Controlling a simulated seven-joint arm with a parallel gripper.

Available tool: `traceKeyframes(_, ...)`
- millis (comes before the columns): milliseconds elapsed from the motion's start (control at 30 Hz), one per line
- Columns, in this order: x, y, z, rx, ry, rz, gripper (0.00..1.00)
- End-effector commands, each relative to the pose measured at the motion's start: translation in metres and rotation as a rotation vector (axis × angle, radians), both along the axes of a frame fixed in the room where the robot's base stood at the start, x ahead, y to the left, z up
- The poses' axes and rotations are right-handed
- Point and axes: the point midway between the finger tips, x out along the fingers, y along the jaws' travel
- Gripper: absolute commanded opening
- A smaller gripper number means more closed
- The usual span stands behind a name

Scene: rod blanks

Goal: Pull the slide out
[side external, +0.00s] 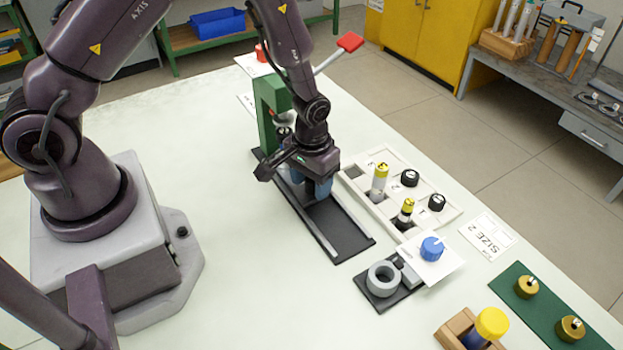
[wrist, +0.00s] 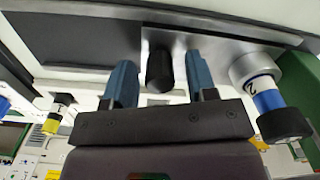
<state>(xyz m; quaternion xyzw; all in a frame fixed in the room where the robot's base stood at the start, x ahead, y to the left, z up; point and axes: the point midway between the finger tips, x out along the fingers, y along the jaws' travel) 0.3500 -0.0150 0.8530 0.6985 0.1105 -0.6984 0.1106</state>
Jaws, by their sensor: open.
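The slide (wrist: 222,58) shows in the wrist view as a silver plate on a dark track, with a black upright handle (wrist: 160,72). A silver holder on it carries a rod with a blue band marked 2 (wrist: 268,98) and a black end. My gripper (side external: 309,186) is low over the black track (side external: 340,228), in front of the green press frame (side external: 268,112). Its blue fingers are open on either side of the handle, with a gap showing at each side. In the side view my gripper hides most of the slide and the handle.
A red-tipped lever (side external: 349,42) rises behind my wrist. A white tray (side external: 352,184) with yellow-topped rods and black knobs stands close to the right of the track. A grey ring fixture (side external: 383,280) lies nearer the front. The front part of the track is bare.

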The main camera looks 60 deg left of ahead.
Motion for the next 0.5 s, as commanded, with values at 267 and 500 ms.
traceKeyframes(267, 0.0001, -0.0001, 0.0004, 0.0, 0.0, 0.0, 0.1)
traceKeyframes(500, 0.0002, -0.0047, 0.0005, 0.0, 0.0, -0.002, 0.0)
